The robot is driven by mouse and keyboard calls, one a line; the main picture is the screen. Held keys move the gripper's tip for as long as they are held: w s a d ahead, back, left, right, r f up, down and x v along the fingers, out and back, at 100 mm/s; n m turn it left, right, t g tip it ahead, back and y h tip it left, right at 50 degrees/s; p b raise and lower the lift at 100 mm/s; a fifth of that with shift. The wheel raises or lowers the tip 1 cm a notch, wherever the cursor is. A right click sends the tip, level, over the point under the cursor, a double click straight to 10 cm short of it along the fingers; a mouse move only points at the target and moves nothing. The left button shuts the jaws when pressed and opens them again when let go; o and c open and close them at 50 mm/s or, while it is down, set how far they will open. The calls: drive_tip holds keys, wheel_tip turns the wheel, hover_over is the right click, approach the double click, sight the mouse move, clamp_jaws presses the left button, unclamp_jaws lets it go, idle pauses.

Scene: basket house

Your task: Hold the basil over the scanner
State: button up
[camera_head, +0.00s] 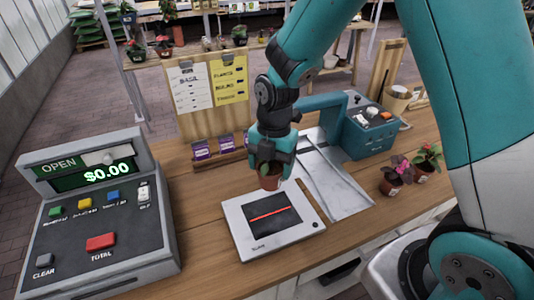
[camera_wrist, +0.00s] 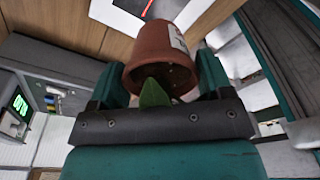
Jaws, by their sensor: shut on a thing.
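The basil (camera_head: 269,174) is a small terracotta pot with green leaves. My gripper (camera_head: 270,158) is shut on it and holds it above the back edge of the scanner. In the wrist view the pot (camera_wrist: 163,55) sits between the two fingers of my gripper (camera_wrist: 160,85), with a white label on its side and one green leaf showing. The scanner (camera_head: 240,222) is a white flat unit on the counter with a dark window and a red line. The pot appears apart from the scanner; its exact height is hard to tell.
A cash register (camera_head: 95,225) reading $0.00 stands at left. A board with paper lists (camera_head: 207,90) and purple packets (camera_head: 228,143) are behind. Bare wooden counter (camera_head: 190,225) lies between register and scanner.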

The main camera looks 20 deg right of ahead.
drive_tip(key=shift+d+f+b, duration=0.1)
drive_tip(key=shift+f+b, duration=3.55)
drive_tip(key=shift+f, duration=1.1)
drive_tip(key=shift+r, duration=0.2)
wheel_tip(320, 180, up, 10)
drive_tip(key=p, duration=0.8)
drive_tip(key=shift+f, duration=0.1)
